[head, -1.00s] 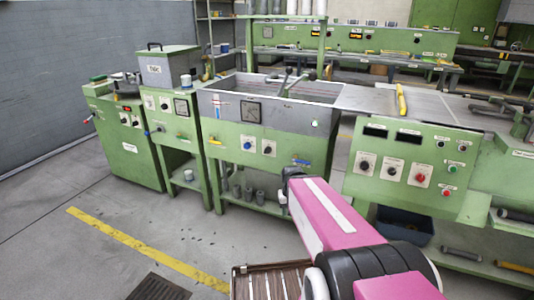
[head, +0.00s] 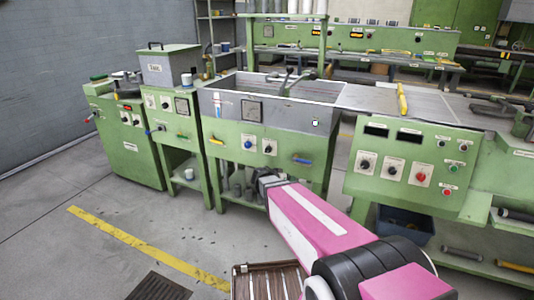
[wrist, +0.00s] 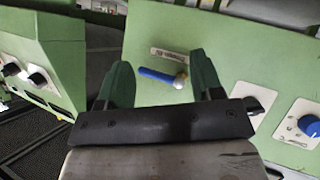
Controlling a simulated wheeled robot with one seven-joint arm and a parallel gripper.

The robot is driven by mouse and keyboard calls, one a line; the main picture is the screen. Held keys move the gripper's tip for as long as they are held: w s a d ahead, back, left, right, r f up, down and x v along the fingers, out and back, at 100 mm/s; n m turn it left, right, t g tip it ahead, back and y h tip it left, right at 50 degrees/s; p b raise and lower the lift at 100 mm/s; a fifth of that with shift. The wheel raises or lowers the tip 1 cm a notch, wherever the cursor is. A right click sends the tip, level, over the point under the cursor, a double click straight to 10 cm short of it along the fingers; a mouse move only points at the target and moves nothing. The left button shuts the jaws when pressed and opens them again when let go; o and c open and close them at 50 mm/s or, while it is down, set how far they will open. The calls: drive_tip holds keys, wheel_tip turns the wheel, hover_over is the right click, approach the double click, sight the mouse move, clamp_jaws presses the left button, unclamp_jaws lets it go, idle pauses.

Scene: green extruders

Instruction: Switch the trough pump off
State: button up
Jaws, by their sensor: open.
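The green trough machine (head: 228,165) stands in the middle of the head view, with a grey trough on top. Its front carries a blue knob (head: 248,144) and a dark knob (head: 267,147) on white plates; their labels are too small to read. A blue-handled lever (head: 302,160) is to their right. My gripper (head: 266,183) is in front of the machine, below the knobs. In the wrist view my gripper (wrist: 162,76) is open and empty, with the blue lever (wrist: 160,77) seen between its fingers. The dark knob (wrist: 254,103) and blue knob (wrist: 308,125) lie to the right there.
A yellow lever (head: 215,140) is on the trough front's left. A control panel (head: 400,186) with several knobs and buttons stands to the right, and green cabinets (head: 128,148) to the left. A slatted brown surface (head: 262,285) is at the bottom.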

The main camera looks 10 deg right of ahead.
drive_tip(key=w+a+r+t, duration=0.2)
drive_tip(key=w+a+t, duration=0.2)
drive_tip(key=w, duration=0.1)
drive_tip(key=t, duration=0.5)
approach(267, 152)
drive_tip(key=shift+y, duration=0.4)
drive_tip(key=x, duration=1)
drive_tip(key=shift+w+d+r, duration=0.1)
drive_tip(key=shift+w+d, duration=0.1)
drive_tip(key=shift+c, duration=0.2)
drive_tip(key=c, duration=0.9)
